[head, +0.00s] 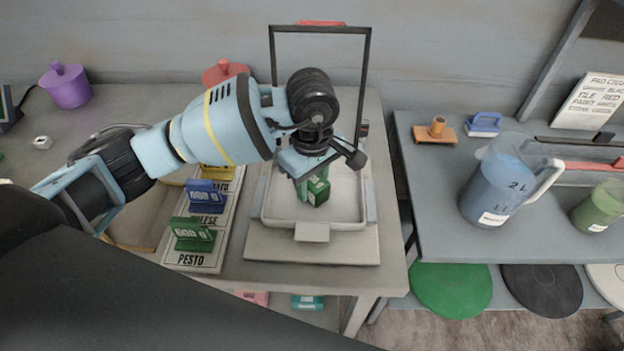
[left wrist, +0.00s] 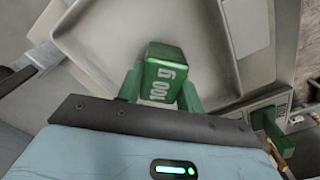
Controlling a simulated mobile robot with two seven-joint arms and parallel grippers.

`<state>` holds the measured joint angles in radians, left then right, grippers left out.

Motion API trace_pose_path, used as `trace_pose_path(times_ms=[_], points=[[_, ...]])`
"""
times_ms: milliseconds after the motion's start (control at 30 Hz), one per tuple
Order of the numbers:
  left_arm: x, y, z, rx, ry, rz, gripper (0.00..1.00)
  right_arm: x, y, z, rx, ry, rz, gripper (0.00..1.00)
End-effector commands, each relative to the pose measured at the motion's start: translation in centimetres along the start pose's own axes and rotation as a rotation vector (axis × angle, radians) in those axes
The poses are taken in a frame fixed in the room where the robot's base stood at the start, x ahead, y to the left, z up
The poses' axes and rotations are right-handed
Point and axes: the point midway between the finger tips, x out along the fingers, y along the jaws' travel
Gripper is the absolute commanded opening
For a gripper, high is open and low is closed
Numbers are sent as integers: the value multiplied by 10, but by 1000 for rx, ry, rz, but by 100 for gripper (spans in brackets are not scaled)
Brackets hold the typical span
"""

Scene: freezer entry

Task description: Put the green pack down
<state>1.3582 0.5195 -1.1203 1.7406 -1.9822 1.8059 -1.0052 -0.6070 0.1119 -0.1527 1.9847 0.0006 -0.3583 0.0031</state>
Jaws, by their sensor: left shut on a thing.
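The green pack (head: 317,190), marked "100 g" in the left wrist view (left wrist: 164,75), is between the fingers of my left gripper (head: 310,182). The gripper is shut on it, with a finger on each side of the pack. The pack is over the inside of a pale square tray (head: 272,208) with a raised rim. I cannot tell whether its underside touches the tray floor. The gripper body hides part of the pack in the head view. My right gripper is not in view.
A dark upright frame (head: 367,85) stands behind the tray. Left of the tray, a green block (head: 192,237) and a blue block (head: 206,196) sit on a label strip (head: 215,255). A blue jug (head: 492,190) stands on the right table. Bare tray floor surrounds the pack.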

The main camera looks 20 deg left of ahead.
Motion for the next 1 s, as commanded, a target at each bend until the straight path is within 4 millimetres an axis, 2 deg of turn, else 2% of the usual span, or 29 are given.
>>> trace_pose_path(times_ms=[33,167,433,567,667,1000], points=[[1,0,0,0,0,-1,40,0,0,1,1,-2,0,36],[0,0,0,0,0,0,57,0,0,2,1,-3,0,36],[0,0,0,-1,0,0,58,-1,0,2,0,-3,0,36],[-7,0,0,0,1,3,58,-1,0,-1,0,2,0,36],[-19,1,0,0,0,3,58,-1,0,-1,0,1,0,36],[-86,1,0,0,1,3,58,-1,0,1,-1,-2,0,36]])
